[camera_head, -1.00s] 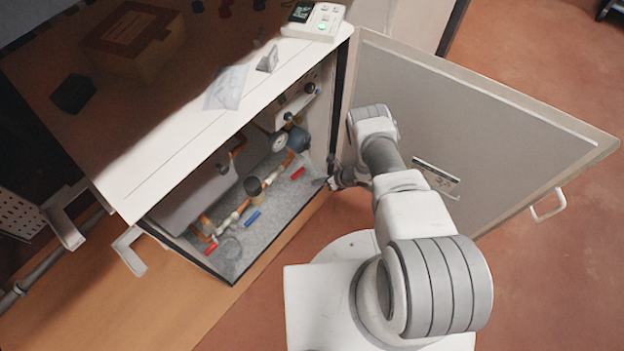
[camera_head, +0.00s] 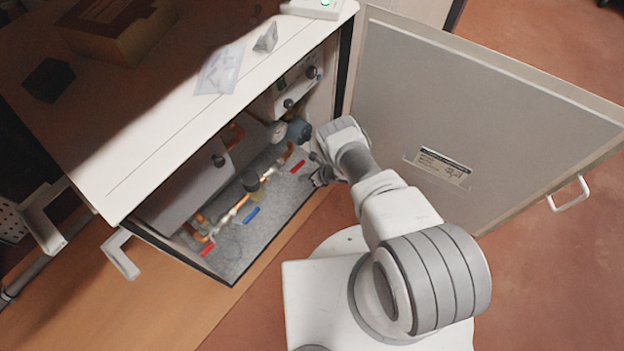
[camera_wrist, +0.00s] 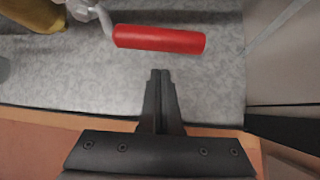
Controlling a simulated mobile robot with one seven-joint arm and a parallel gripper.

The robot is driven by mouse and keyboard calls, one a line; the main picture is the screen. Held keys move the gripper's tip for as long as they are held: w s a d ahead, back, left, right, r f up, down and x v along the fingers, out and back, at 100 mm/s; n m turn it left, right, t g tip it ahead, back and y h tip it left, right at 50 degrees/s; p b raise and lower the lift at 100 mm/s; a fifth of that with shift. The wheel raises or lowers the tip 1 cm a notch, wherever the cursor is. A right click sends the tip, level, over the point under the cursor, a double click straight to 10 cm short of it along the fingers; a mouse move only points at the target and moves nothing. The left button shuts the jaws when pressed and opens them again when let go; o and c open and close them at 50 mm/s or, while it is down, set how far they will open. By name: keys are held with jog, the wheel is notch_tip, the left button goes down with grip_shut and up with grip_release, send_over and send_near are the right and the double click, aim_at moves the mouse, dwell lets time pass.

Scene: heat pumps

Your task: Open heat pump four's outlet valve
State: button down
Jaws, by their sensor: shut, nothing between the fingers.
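The heat pump cabinet (camera_head: 160,150) stands open, with pipes and valves inside. A red valve handle (camera_head: 297,167) lies at the right end of the pipe run, close to my gripper (camera_head: 320,178). In the wrist view a red handle (camera_wrist: 160,39) lies roughly crosswise, just beyond the fingertips of my gripper (camera_wrist: 160,76), with its left end on a metal stem. The fingers are together and empty, apart from the handle in the picture. Another red handle (camera_head: 207,249) sits at the left end. No label shows which valve is the outlet or which heat pump this is.
A blue handle (camera_head: 252,214) lies between the red ones. The open door (camera_head: 470,110) stands to the right of my arm. A brass-coloured pipe (camera_wrist: 35,14) shows at top left in the wrist view. The speckled grey cabinet floor (camera_wrist: 100,80) is clear around the fingers.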

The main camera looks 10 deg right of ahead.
jog(key=shift+w+r+p, duration=0.15)
jog(key=shift+w+r, duration=0.15)
jog(key=shift+r, duration=0.7)
jog(key=shift+w+r+p, duration=0.15)
jog(key=shift+w+r, duration=0.1)
jog(key=shift+r, duration=0.7)
jog(key=r+p, duration=0.1)
jog(key=p, duration=0.2)
jog(key=shift+w+r+n+t+h, duration=0.2)
jog(key=shift+r+n+t+h, duration=0.1)
jog(key=shift+r+t+h, duration=0.1)
jog(key=shift+w+f, duration=0.1)
jog(key=shift+f, duration=0.05)
